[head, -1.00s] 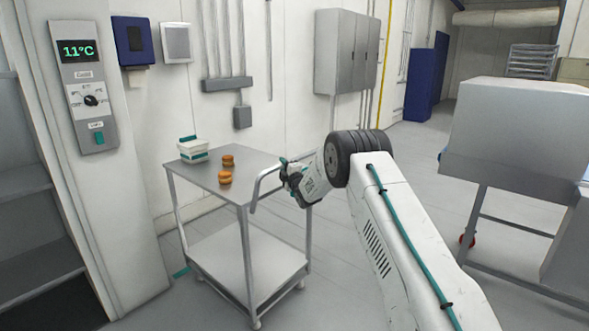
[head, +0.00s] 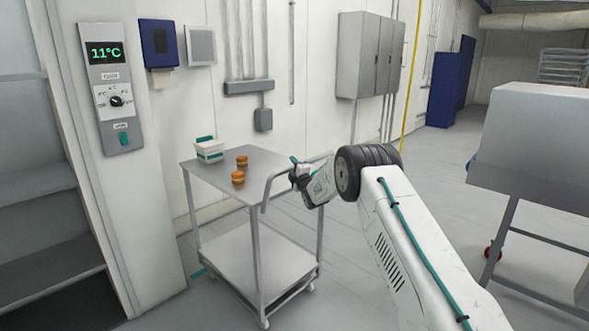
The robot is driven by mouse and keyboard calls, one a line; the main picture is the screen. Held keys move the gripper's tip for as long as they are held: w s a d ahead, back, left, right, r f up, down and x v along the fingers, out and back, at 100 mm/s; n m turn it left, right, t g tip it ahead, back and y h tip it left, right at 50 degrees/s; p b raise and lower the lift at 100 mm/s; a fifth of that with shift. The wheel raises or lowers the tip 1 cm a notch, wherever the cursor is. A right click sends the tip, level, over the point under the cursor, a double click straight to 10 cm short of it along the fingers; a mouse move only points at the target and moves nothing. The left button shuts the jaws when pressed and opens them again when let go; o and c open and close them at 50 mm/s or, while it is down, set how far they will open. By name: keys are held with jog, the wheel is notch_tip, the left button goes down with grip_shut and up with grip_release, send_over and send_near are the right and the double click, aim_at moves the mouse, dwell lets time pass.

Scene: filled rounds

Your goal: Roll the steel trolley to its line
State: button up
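The steel trolley (head: 262,262) stands upright in the centre left, with a flat top, a lower shelf and small castors. Its bent tube handle (head: 268,188) is on the right side of the top. My gripper (head: 297,174) is at this handle, its fingers closed around the bar; the fingertips are small and partly hidden. A teal mark (head: 198,273) shows on the floor by the trolley's left legs; most of it may be hidden.
A white and teal tub (head: 209,150) and two orange-brown round items (head: 239,177) stand on the trolley top. A wall and a panel column (head: 110,85) lie close on the left. A grey steel unit (head: 535,150) stands at right. Open floor (head: 430,190) lies between.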

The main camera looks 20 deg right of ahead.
jog(key=shift+d, duration=0.1)
jog(key=shift+s+f, duration=0.15)
jog(key=shift+s, duration=0.4)
jog(key=v, duration=0.6)
jog(key=shift+s, duration=0.4)
